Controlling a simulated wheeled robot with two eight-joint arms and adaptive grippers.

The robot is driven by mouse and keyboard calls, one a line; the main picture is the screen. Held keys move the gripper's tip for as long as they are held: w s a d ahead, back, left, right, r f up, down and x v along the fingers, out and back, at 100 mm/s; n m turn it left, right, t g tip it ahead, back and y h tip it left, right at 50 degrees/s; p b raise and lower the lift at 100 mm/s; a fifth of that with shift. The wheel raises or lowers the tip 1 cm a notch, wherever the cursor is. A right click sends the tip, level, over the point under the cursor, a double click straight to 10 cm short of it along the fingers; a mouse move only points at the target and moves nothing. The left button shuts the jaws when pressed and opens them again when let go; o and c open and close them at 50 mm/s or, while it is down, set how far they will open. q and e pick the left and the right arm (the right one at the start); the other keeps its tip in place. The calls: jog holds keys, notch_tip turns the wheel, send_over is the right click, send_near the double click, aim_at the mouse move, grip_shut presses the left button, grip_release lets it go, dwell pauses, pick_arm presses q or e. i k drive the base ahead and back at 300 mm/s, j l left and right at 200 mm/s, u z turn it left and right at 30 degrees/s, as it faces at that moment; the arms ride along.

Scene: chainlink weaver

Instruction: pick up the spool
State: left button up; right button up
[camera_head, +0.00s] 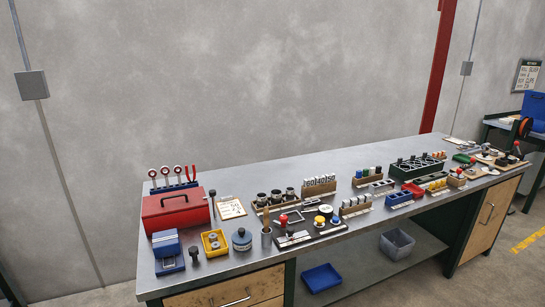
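A round orange-and-black object (525,127), which looks like a spool, stands at the right edge of the view, at the second bench. It is small, and I cannot tell for sure that it is the spool. A squat blue-grey round object (242,240) with a dark knob stands at the front left of the long workbench (350,160); it looks more like a tin. Neither of my grippers is in view.
A red toolbox (175,211), a yellow bin (215,243), a blue device (167,250) and several small parts crowd the workbench. A blue tray (322,278) and a grey bin (397,244) sit on the shelf below. The bench's back strip is mostly clear.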

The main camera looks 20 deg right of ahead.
aim_at(492, 152)
jog(key=i+l+z, duration=0.15)
jog(key=l+z, duration=0.25)
jog(key=i+l+z, duration=0.25)
jog(key=l+z, duration=0.15)
jog(key=i+l+z, duration=0.25)
jog(key=z, duration=0.15)
jog(key=i+l+z, duration=0.4)
jog(key=i+z, duration=0.2)
jog(key=z, duration=0.2)
jog(key=i+l+z, duration=0.2)
jog(key=i+z, duration=0.15)
jog(key=i, duration=0.65)
jog(key=i+z, duration=0.35)
jog(key=i, duration=0.6)
jog(key=i+u, duration=0.3)
jog(key=i, duration=0.2)
jog(key=i+l+u, duration=0.1)
jog(key=i+u, duration=0.15)
jog(key=i, duration=0.25)
jog(key=i+l+u, duration=0.3)
jog(key=i, duration=0.15)
jog(key=i+u, duration=0.35)
jog(key=i+l+u, duration=0.15)
jog(key=i+u, duration=0.25)
jog(key=i+l+u, duration=0.15)
jog(key=u, duration=0.2)
jog(key=i+l, duration=0.05)
